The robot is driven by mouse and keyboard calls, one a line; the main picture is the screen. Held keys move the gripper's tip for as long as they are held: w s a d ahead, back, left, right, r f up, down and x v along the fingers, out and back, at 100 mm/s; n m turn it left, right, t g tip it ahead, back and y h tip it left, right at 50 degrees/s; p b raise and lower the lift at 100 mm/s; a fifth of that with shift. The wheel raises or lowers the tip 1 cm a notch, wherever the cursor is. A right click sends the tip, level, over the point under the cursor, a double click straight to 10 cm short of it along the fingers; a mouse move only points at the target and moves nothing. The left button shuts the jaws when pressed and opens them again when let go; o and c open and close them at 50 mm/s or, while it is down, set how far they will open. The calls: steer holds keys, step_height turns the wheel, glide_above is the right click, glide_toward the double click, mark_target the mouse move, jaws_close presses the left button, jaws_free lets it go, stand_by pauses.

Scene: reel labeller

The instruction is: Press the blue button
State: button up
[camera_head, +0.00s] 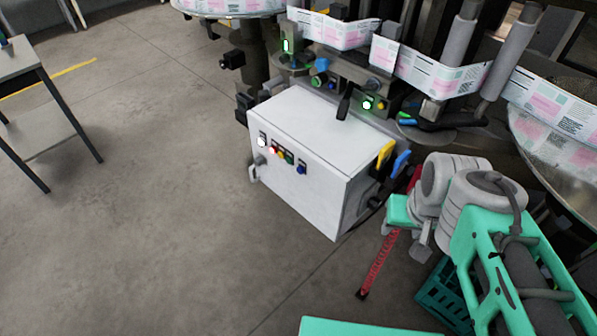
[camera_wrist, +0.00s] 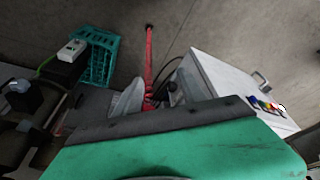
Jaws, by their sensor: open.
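A white box (camera_head: 310,145) stands on the floor at the machine's foot. Its front panel has a row of small coloured buttons. The blue button (camera_head: 302,169) is at the right end of that row, with nothing touching it. The row also shows, small, at the right edge of the wrist view, on the white box (camera_wrist: 222,92). My gripper (camera_head: 398,212), green and grey, is to the right of the box and apart from the button; its jaws are open and partly hidden. A large green surface fills the bottom of the wrist view.
Yellow (camera_head: 385,154) and blue (camera_head: 401,163) handles stick up at the box's right side. A red strip (camera_head: 378,267) lies below my gripper, near a teal crate (camera_head: 440,292). The labelling machine (camera_head: 345,70) with more buttons is behind.

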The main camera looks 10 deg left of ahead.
jaws_close()
stand_by(1.4)
